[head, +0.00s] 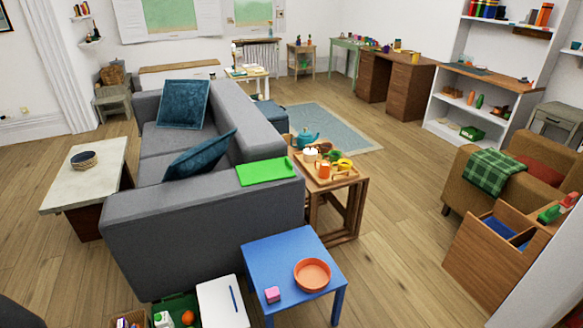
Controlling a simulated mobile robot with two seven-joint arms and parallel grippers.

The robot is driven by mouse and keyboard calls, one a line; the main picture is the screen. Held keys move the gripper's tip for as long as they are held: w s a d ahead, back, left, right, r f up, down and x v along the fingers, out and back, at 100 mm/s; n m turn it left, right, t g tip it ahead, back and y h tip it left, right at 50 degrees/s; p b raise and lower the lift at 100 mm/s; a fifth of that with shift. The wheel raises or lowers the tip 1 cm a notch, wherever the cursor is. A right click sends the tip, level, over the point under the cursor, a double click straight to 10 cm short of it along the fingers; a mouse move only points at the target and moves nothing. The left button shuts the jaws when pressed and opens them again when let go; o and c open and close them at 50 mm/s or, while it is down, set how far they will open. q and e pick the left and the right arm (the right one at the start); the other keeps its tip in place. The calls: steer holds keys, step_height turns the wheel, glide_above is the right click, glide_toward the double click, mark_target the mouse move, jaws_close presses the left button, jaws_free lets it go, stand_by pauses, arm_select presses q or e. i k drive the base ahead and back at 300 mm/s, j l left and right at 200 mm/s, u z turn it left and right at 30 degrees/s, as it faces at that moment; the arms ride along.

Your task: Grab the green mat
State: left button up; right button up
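The green mat (266,171) is a bright green flat rectangle. It lies on top of the grey sofa's (190,235) near right arm, close to the corner with the backrest. Nothing lies on it and it shows in full. Neither of my grippers is in the head view.
A wooden side table (318,197) with a tray of cups and a teal teapot (305,139) stands just right of the mat. A blue table (270,251) with an orange bowl (312,274) and a pink block is in front. Open wooden floor (395,240) lies to the right.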

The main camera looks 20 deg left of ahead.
mark_target(264, 171)
steer(key=i+l+z, duration=0.15)
steer(key=i+z, duration=0.2)
steer(key=i+l+z, duration=0.1)
steer(key=i+z, duration=0.45)
steer(key=z, duration=0.15)
steer(key=i+u, duration=0.2)
steer(key=i, duration=0.2)
steer(key=i+l+u, duration=0.15)
steer(key=i, duration=0.2)
steer(key=i+l+u, duration=0.2)
steer(key=i, duration=0.2)
steer(key=i+u, duration=0.25)
steer(key=u, duration=0.2)
steer(key=i+u, duration=0.2)
steer(key=u, duration=0.2)
steer(key=i+l+u, duration=0.15)
steer(key=u, duration=0.3)
steer(key=i+l+u, duration=0.2)
steer(key=i+u, duration=0.2)
steer(key=i+l+u, duration=0.4)
steer(key=k+j, duration=0.05)
